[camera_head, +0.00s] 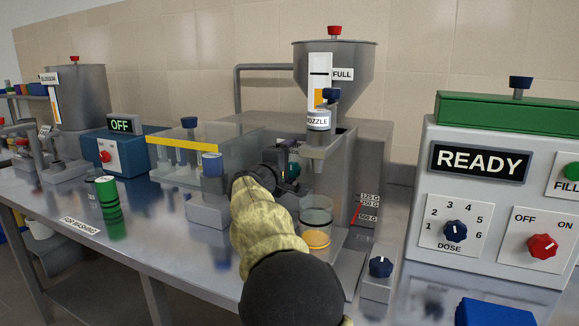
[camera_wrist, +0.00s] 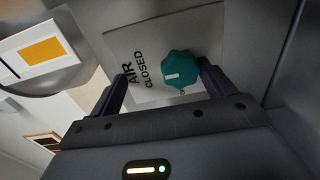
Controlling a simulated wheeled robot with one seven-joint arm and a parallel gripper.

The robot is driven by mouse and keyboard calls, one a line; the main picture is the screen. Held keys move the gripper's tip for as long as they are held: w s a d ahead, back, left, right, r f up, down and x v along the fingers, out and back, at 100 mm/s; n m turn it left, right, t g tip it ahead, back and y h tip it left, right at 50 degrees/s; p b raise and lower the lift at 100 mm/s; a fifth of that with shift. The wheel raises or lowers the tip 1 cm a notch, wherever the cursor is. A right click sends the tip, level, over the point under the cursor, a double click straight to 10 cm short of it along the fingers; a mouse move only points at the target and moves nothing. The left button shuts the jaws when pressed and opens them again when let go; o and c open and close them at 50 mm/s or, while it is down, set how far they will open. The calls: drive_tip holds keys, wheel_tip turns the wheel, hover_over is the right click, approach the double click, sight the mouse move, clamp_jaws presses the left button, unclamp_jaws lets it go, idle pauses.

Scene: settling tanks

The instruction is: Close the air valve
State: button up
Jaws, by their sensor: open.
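The air valve is a teal scalloped knob (camera_wrist: 180,71) with a white pointer mark, on a pale plate (camera_wrist: 135,55) lettered "AIR" and "CLOSED". In the wrist view the mark lies level across the knob's lower part, towards the "CLOSED" lettering. My gripper (camera_wrist: 162,86) is open in front of the plate. The right finger is close beside the knob; I cannot tell if they touch. The left finger is apart from it, over the plate's left edge. In the head view my gripper (camera_head: 281,178) reaches the machine's front and partly hides the teal knob (camera_head: 293,170).
Above the knob is the hopper machine (camera_head: 333,70) with a "NOZZLE" container (camera_head: 318,120). A clear cup (camera_head: 316,222) stands just right of my arm. A clear tank (camera_head: 185,160) stands left.

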drive_tip(key=shift+o, duration=0.4)
drive_tip(key=shift+t, duration=0.3)
drive_tip(key=r+p, duration=0.1)
drive_tip(key=r, duration=0.3)
drive_tip(key=r+p, duration=0.1)
drive_tip(key=r, duration=0.3)
drive_tip(key=shift+s+d+r, duration=0.2)
drive_tip(key=shift+r, duration=0.1)
drive_tip(key=shift+g, duration=0.8)
wheel_tip(320, 180, down, 7)
drive_tip(key=shift+d+f, duration=0.1)
drive_tip(key=shift+d, duration=0.15)
drive_tip(key=shift+s+a+f+b, duration=0.15)
drive_tip(key=shift+a+f+b, duration=0.1)
drive_tip(key=shift+b, duration=0.1)
drive_tip(key=shift+s+f, duration=0.1)
drive_tip(key=shift+s, duration=0.05)
drive_tip(key=shift+c, duration=0.8)
drive_tip(key=shift+b+v, duration=0.75)
drive_tip(key=shift+v, duration=0.15)
drive_tip(key=f+b+v, duration=0.2)
drive_tip(key=b+v, duration=0.6)
drive_tip(key=v, duration=0.9)
drive_tip(key=shift+s+f+b, duration=0.25)
drive_tip(key=shift+s+b, duration=0.1)
